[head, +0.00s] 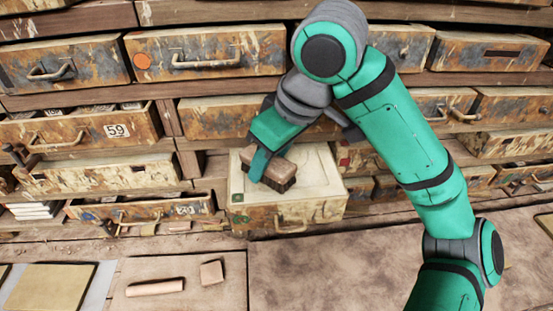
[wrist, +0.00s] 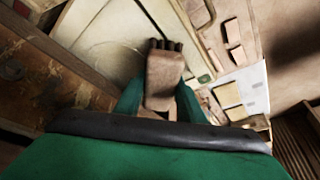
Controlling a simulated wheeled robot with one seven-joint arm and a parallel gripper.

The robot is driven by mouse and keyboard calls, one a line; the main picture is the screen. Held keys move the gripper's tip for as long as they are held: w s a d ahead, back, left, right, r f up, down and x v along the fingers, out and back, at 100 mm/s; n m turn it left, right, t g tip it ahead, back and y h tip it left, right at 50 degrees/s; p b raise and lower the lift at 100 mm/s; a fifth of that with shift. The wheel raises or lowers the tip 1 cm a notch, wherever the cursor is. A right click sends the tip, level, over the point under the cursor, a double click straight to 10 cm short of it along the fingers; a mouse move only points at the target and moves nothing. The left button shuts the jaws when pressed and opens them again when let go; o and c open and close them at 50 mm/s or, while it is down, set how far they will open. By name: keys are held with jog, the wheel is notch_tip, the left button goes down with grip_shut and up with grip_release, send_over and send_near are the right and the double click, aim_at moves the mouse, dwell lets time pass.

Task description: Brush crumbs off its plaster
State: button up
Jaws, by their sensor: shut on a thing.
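My gripper (head: 259,166) is shut on a brush with a brown wooden back (head: 270,174) and dark bristles. The bristles point down over the left part of a pale cream plaster slab (head: 318,172), which fills the top of a pulled-out drawer (head: 268,219). I cannot tell whether the bristles touch the plaster. The wrist view shows the brush (wrist: 164,78) between my two green fingers, with the pale plaster (wrist: 112,28) beyond it. No crumbs can be made out at this size; the brush and my arm hide part of the slab.
Worn drawers with metal handles surround the slab; one marked 59 (head: 117,130) is pulled out at left. On the bench below lie a clay roll (head: 155,287), a clay lump (head: 211,272) and a yellowish tile (head: 48,288). The bench at lower middle is bare.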

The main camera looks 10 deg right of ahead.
aim_at(250, 159)
jog(key=shift+a, duration=1.55)
jog(key=shift+w+f, duration=0.1)
jog(key=shift+w, duration=0.25)
jog(key=shift+w+d+r, duration=0.1)
jog(key=shift+d, duration=1.6)
jog(key=shift+d+r, duration=0.1)
jog(key=shift+d, duration=1.55)
jog(key=shift+d+f, duration=0.15)
jog(key=shift+d, duration=1.35)
jog(key=shift+d, duration=1.55)
jog(key=shift+a, duration=0.15)
